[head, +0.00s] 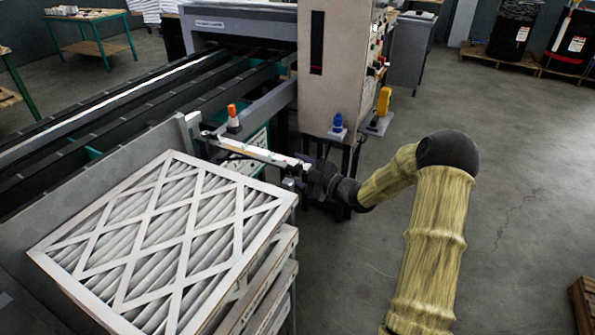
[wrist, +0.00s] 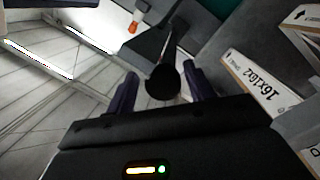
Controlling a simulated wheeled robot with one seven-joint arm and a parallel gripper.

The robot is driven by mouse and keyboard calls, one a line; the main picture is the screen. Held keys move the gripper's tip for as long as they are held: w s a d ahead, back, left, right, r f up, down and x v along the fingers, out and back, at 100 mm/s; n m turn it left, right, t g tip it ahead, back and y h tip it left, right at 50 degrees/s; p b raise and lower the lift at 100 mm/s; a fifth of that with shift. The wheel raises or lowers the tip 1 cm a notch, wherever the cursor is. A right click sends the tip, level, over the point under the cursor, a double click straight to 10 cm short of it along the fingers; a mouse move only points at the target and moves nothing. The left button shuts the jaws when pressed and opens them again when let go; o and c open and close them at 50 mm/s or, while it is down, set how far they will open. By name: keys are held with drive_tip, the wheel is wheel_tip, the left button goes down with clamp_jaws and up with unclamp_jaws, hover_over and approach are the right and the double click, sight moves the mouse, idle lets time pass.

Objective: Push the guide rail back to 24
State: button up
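A long grey plate that looks like the guide rail (head: 95,184) runs along the conveyor's near side, behind the stacked filters. A pale metal bar (head: 258,152) reaches from its right end toward my gripper (head: 307,178); no 24 mark is readable. An orange clamp handle (head: 233,119) stands by the bar and also shows in the wrist view (wrist: 134,26). In the wrist view a round black knob (wrist: 162,83) on a thin rod sits between my gripper's (wrist: 160,76) two fingers. The fingers are spread, with gaps visible on both sides of the knob.
A stack of pleated filters (head: 165,240) stands at the left front, close to the bar. A box marked 16x16x2 (wrist: 262,88) is at the right of the wrist view. A beige control cabinet (head: 335,70) stands behind my gripper.

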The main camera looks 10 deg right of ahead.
drive_tip(key=shift+a, duration=0.1)
drive_tip(key=shift+s+f, duration=0.1)
drive_tip(key=shift+s+d, duration=0.2)
drive_tip(key=shift+d, duration=0.05)
drive_tip(key=b+v, duration=0.1)
drive_tip(key=v, duration=1.5)
drive_tip(key=shift+s+d, duration=0.25)
